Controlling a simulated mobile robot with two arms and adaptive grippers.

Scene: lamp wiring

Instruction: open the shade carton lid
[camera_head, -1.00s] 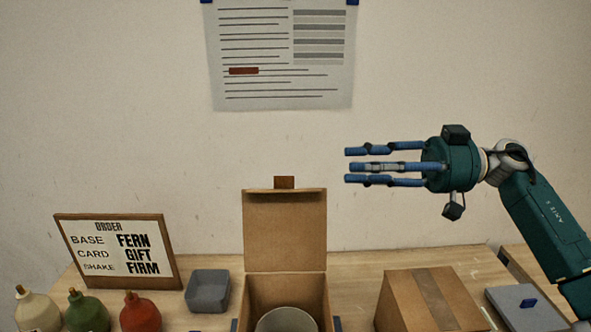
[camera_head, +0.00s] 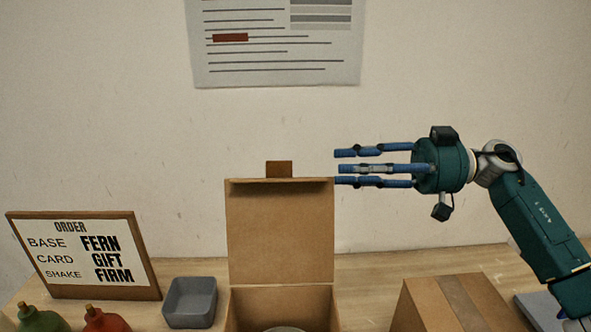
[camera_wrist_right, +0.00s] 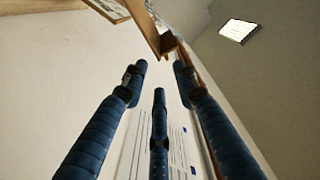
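An open brown carton (camera_head: 281,297) stands at the front middle of the table in the head view. Its lid (camera_head: 280,232) stands upright at the back, with a small darker tab (camera_head: 279,169) on its top edge. Part of a round grey thing (camera_head: 286,329) shows inside. My right gripper (camera_head: 338,168) points left, its three blue fingers spread and empty. Its fingertips appear at the lid's upper right corner; contact cannot be told. The fingers also show spread in the right wrist view (camera_wrist_right: 158,85). My left gripper is not in view.
A taped, closed carton (camera_head: 455,304) stands to the right. A grey bin (camera_head: 190,302), an order sign (camera_head: 85,255), a green bottle (camera_head: 42,320) and a red bottle (camera_head: 105,320) are to the left. A printed sheet (camera_head: 277,45) hangs on the wall.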

